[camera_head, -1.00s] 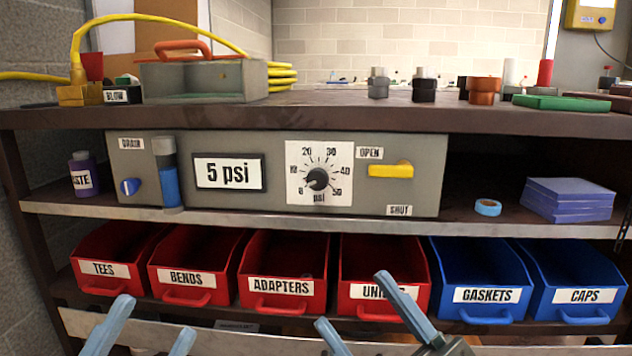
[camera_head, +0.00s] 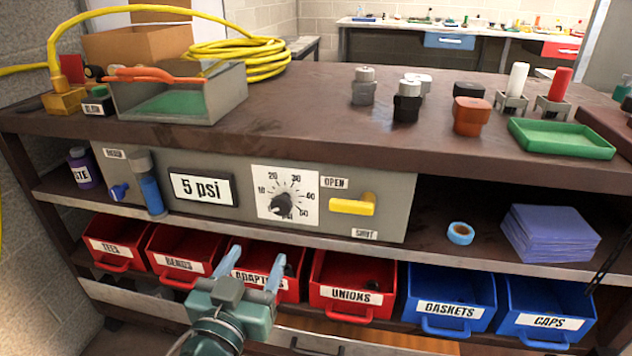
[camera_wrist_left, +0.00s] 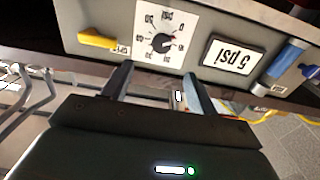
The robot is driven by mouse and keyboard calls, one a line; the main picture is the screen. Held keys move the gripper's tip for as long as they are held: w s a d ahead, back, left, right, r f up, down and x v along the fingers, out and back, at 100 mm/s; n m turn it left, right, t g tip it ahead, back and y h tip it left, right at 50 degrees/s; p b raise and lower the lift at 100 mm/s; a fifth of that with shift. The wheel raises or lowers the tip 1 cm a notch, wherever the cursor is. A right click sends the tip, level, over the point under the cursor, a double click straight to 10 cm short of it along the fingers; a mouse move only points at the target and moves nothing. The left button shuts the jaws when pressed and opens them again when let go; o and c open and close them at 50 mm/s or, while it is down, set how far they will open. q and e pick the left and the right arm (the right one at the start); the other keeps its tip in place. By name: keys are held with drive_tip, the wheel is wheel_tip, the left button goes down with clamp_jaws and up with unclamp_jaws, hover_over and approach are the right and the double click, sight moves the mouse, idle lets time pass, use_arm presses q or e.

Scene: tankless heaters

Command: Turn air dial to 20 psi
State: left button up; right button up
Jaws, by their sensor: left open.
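The air dial (camera_head: 282,204) is a black knob on a white scale plate on the grey panel (camera_head: 390,190). It also shows in the left wrist view (camera_wrist_left: 161,43). Its pointer is at the low end of the scale. The display (camera_head: 203,187) to its left reads 5 psi. My left gripper (camera_head: 254,262) is open and empty, in front of the adapters bin and below the dial, not touching it. In the left wrist view the fingers (camera_wrist_left: 155,80) point toward the panel below the dial. My right gripper is not in view.
A yellow lever (camera_head: 352,205) sits right of the dial. A blue valve (camera_head: 119,192) and blue filter (camera_head: 151,195) are at the panel's left. Red bins such as unions (camera_head: 345,298) and blue bins such as gaskets (camera_head: 449,309) line the shelf below. The shelf top (camera_head: 310,110) overhangs the panel.

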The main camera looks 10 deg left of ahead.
sight(280, 209)
use_arm(q)
drive_tip(key=w, duration=1.3)
drive_tip(key=shift+w+d, duration=0.15)
drive_tip(key=shift+d, duration=0.05)
drive_tip(key=c, duration=1)
